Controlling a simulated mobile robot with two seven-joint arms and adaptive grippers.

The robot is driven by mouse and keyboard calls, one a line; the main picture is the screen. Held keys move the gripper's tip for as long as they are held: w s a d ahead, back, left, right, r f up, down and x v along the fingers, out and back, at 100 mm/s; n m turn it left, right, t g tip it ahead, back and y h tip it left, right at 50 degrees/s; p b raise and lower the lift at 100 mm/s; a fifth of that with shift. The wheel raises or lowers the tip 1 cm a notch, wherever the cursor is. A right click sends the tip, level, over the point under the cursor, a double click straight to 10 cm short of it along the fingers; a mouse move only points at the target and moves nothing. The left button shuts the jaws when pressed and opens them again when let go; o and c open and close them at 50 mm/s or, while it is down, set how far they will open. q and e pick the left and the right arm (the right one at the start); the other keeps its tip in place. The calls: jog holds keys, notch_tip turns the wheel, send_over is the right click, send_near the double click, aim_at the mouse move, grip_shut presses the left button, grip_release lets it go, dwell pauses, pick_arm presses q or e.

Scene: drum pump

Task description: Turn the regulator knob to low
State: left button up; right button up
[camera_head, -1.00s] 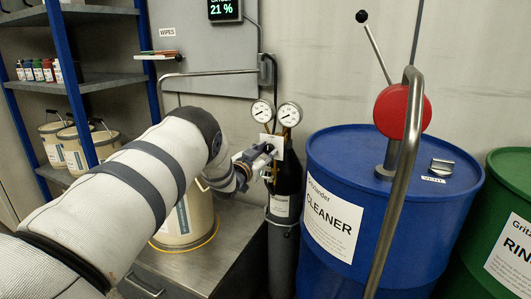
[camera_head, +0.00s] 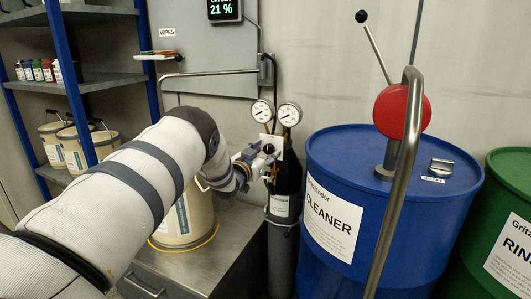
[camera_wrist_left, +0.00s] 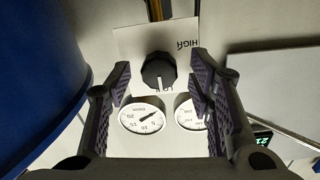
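The regulator knob (camera_wrist_left: 158,70) is black and round with a white pointer line, on a pale plate (camera_wrist_left: 130,42). My left gripper (camera_wrist_left: 160,82) is open, one finger on each side of the knob, with gaps to both pads. In the head view the left gripper (camera_head: 256,160) is at the knob (camera_head: 268,148), in front of the plate below the two gauges. My right gripper is not in view.
Two round gauges (camera_head: 262,111) (camera_head: 289,114) sit just above the plate on a dark cylinder (camera_head: 284,250). A blue CLEANER drum (camera_head: 380,240) with a red pump (camera_head: 388,112) stands close on the right. A beige bucket (camera_head: 185,220) stands behind my left arm.

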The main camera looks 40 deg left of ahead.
pick_arm(q)
jog(key=v, duration=1.2)
jog(key=s+d+f+g+h+p, duration=0.15)
jog(key=s+d+f+g, duration=0.4)
jog(key=f, duration=0.55)
jog(key=s+d+f+g+h+b, duration=0.1)
jog(key=s+d+f+g+h, duration=0.15)
jog(key=s+d+f, duration=0.6)
jog(key=s+d+f+g, duration=0.2)
jog(key=s+d+g, duration=0.2)
jog(key=s, duration=0.6)
jog(key=s+d+f+g+p, duration=0.1)
jog(key=s+d+g, duration=0.3)
jog(key=s, duration=0.7)
jog(key=s+d+f+m+g+h, duration=0.1)
jog(key=s+d+f+g, duration=0.3)
jog(key=s+d, duration=0.3)
jog(key=s, duration=0.4)
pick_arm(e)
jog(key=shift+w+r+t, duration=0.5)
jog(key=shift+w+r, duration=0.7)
